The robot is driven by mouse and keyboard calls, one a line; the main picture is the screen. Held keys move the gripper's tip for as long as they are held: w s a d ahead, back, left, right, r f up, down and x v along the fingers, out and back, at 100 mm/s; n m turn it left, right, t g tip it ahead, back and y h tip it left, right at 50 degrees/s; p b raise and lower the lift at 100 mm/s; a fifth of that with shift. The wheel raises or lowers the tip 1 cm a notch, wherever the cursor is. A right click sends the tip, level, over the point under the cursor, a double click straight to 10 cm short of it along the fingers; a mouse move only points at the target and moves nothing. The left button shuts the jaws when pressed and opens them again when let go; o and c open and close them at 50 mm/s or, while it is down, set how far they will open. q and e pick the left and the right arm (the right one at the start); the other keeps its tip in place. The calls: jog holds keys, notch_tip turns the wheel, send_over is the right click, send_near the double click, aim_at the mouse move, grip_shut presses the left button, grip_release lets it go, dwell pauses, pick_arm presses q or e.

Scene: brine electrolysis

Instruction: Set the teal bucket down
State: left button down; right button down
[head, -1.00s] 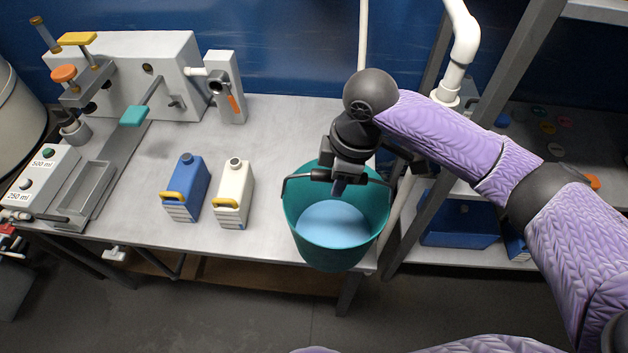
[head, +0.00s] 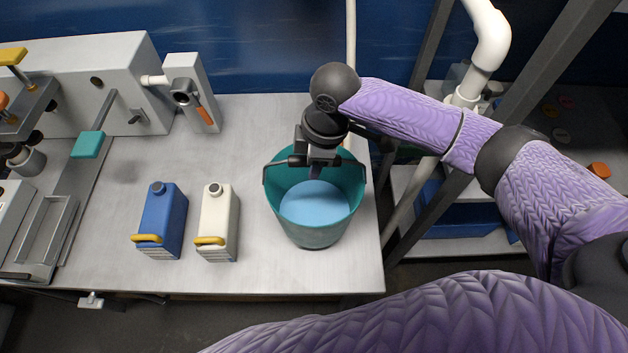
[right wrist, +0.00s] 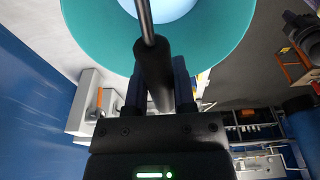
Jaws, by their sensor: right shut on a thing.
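The teal bucket (head: 318,238) is over the right end of the grey table (head: 150,277) in the head view, roughly upright, with light blue liquid inside. Whether its base touches the tabletop cannot be told. My right gripper (head: 315,162) is above the bucket, shut on its dark handle, which is raised over the rim. In the right wrist view, the fingers (right wrist: 160,88) close around the handle grip (right wrist: 153,65), and the teal rim (right wrist: 85,30) shows beyond. My left gripper is not in view.
A blue jug (head: 163,222) and a white jug (head: 218,225) stand left of the bucket. A grey apparatus (head: 100,80) fills the table's left side. A metal rack post (head: 425,170) stands close on the right.

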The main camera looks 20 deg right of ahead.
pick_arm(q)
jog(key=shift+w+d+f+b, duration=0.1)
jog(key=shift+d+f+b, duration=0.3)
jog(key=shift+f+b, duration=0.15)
pick_arm(e)
notch_tip(320, 180, down, 4)
jog(key=shift+f, duration=0.1)
jog(key=c, duration=0.8)
grip_release()
jog(key=shift+f, duration=0.1)
jog(key=o, duration=0.4)
jog(key=shift+c, duration=0.2)
jog(key=r+p, duration=0.1)
jog(key=r, duration=0.3)
jog(key=d+r+p, duration=0.1)
jog(key=r, duration=0.2)
jog(key=r+p, duration=0.1)
jog(key=r, duration=0.3)
jog(key=shift+s+d+r, duration=0.15)
jog(key=shift+d+r, duration=0.15)
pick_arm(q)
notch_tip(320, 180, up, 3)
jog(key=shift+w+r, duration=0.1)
pick_arm(e)
jog(key=shift+r, duration=0.3)
